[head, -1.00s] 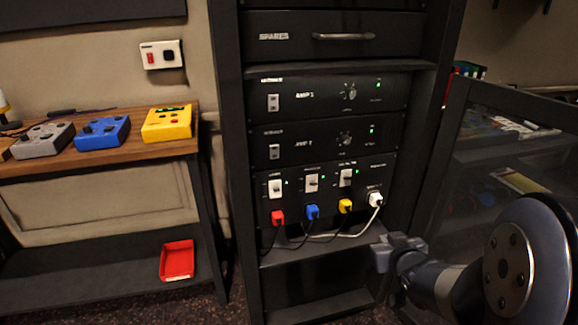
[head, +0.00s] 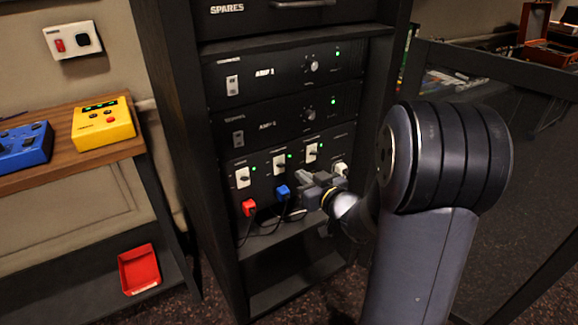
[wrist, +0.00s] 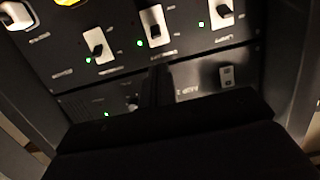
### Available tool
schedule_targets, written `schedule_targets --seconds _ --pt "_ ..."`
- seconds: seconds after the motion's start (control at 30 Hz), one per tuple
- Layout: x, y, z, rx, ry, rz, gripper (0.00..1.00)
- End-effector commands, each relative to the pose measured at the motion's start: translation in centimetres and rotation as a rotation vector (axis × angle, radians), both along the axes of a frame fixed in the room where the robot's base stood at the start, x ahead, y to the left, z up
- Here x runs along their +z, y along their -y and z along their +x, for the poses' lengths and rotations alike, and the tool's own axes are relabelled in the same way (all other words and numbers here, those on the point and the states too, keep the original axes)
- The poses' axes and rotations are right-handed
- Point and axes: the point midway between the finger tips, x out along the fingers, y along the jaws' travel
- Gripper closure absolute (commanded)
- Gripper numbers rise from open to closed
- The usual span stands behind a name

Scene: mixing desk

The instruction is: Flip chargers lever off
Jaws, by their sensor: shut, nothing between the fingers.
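The strip low in the rack carries three white-plated levers, left (head: 242,177), middle (head: 279,164) and right (head: 311,152). A green light glows beside each; their labels are too small to read, so I cannot tell which is chargers. The wrist view, turned over, shows the same levers in reverse order: right (wrist: 98,46), middle (wrist: 154,23) and left (wrist: 222,13). My gripper (head: 303,188) is shut and empty, in front of the strip just below the right lever. I see no lever touched.
Red (head: 248,207) and blue (head: 282,192) plugs sit below the levers, with cables hanging. A white plug (head: 341,169) is at the right; the yellow one shows in the wrist view (wrist: 68,2). Two amps (head: 265,72) are above. A wooden bench (head: 60,160) stands left.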

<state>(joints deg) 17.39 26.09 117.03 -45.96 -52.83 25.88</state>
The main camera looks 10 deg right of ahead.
Motion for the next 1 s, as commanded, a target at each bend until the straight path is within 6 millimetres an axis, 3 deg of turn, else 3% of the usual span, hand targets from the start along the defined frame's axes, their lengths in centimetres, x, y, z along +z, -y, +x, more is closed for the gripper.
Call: schedule_targets --seconds 0.5,0.7,1.0 --pt "-1.4 -2.6 7.7 0.001 -0.001 -0.001 1.0" --pt "-1.5 -2.9 9.0 -0.001 -0.002 -0.001 1.0" --pt "-1.5 -3.0 9.1 -0.001 -0.001 0.0 1.0"
